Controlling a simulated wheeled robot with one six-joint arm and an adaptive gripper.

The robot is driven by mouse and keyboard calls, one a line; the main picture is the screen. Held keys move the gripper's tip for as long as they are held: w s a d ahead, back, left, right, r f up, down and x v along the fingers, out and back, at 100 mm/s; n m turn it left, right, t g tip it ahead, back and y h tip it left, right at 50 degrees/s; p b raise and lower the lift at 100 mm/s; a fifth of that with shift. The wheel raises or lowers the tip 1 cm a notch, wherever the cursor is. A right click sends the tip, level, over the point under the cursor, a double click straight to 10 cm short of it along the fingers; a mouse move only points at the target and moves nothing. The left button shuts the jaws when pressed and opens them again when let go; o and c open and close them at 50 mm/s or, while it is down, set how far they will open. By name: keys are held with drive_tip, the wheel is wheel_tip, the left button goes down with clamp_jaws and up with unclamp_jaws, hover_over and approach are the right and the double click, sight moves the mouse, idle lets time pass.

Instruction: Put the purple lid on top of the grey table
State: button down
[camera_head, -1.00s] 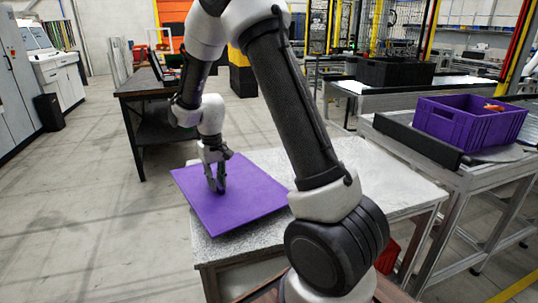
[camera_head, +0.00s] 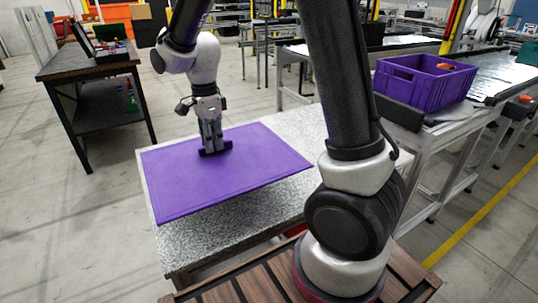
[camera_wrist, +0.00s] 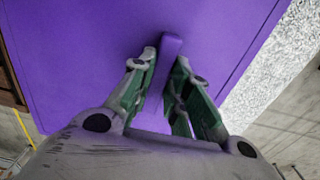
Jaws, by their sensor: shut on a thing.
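The purple lid (camera_head: 245,178) is a flat, wide panel with a raised bar handle in its middle, and it lies roughly level over the grey table (camera_head: 200,255). My gripper (camera_head: 213,150) points down and is shut on that handle. In the wrist view, the gripper (camera_wrist: 158,90) has one finger on each side of the handle, and the lid (camera_wrist: 80,60) fills most of the picture. The lid covers much of the left part of the tabletop. I cannot tell whether its underside touches the table or is slightly above it.
A purple crate (camera_head: 425,85) with an orange item stands on the conveyor at the right. A dark workbench (camera_head: 85,65) stands at the back left. A brown slatted wooden surface (camera_head: 235,290) is in front of the grey table. The floor at the left is clear.

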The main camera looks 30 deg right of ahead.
wheel_tip(320, 180, down, 10)
drive_tip(key=shift+r, duration=0.1)
idle(0.4)
drive_tip(key=c, duration=1.4)
unclamp_jaws()
drive_tip(key=shift+f, duration=0.2)
drive_tip(key=shift+o, duration=0.2)
drive_tip(key=shift+r, duration=0.1)
